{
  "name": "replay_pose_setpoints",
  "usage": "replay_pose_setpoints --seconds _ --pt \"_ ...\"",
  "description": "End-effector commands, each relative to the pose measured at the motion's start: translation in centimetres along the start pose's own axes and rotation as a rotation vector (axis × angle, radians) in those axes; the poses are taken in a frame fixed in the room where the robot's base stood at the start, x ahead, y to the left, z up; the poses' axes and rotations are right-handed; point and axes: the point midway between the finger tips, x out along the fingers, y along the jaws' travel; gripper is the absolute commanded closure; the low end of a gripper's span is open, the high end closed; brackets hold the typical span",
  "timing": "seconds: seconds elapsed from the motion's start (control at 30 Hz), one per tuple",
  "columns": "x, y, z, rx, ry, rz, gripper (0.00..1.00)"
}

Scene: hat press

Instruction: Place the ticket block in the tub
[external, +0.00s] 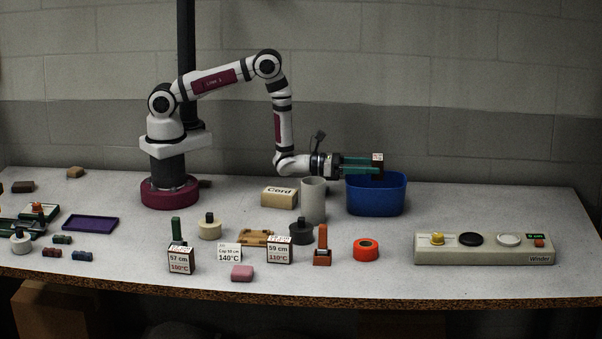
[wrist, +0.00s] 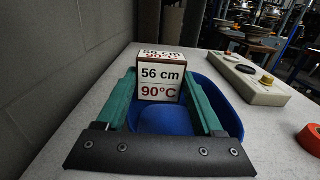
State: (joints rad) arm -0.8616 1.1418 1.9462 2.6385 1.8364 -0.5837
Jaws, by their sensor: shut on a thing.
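My gripper (external: 377,168) reaches out level to the right, with its green fingers over the blue tub (external: 376,200). The fingers are shut on a small ticket block (external: 377,158) with a white label. In the wrist view the block (wrist: 160,82) reads "56 cm" and "90°C" and sits upright between the two green fingers. The tub (wrist: 215,90) lies beneath and beyond it, its blue inside showing below the block. The block is above the tub's rim in the external view.
A grey cylinder (external: 313,200) and a box marked "Cord" (external: 279,197) stand left of the tub. Other ticket blocks, "57 cm" (external: 181,261) and "59 cm" (external: 279,251), stand in front. An orange ring (external: 366,250) and the Winder panel (external: 484,256) are nearer the right.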

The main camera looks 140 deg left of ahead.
Motion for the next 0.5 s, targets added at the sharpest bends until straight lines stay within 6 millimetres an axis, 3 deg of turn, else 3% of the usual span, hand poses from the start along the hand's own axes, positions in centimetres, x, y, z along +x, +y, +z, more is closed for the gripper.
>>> replay_pose_setpoints --seconds 0.07,0.1,0.23,0.5 --pt "0.01 0.00 0.01 0.000 -0.001 0.000 0.96" --pt "0.00 0.00 0.00 0.000 0.000 0.000 0.24" --pt "0.00 0.00 0.00 0.000 0.000 0.000 0.01" --pt "0.00 0.00 0.08 0.000 0.000 0.000 0.01"
